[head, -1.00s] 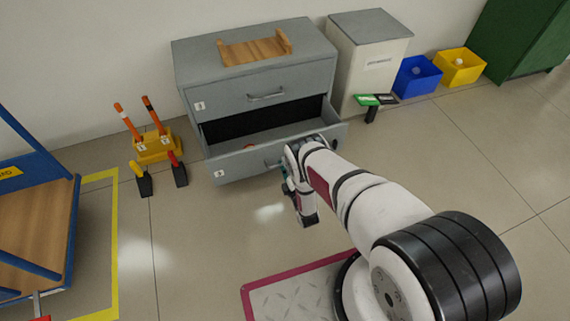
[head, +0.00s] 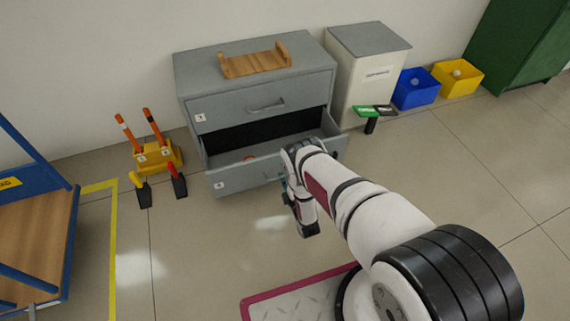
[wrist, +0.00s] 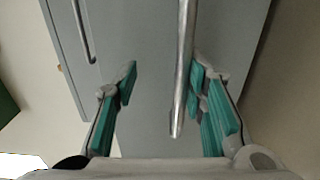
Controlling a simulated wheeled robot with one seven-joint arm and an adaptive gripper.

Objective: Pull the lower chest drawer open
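The grey chest (head: 190,90) stands against the wall. Its lower drawer (head: 235,178) is pulled out, with a dark gap above it. Its upper drawer (head: 235,110) is shut. My gripper (head: 285,187) is at the lower drawer's front, partly hidden by my arm. In the wrist view my gripper (wrist: 164,70) is open, with its teal fingers on either side of the lower drawer's bar handle (wrist: 183,70). The handle is close to the right finger, with a clear gap to the left one. I cannot tell whether it touches. The upper handle (wrist: 82,30) shows at left.
A wooden tray (head: 255,66) sits on the chest. A small orange thing (head: 250,157) lies in the open drawer. A yellow holder (head: 158,157) with orange-handled tools stands left of the chest, and a white bin (head: 365,85) stands right. Floor in front is clear.

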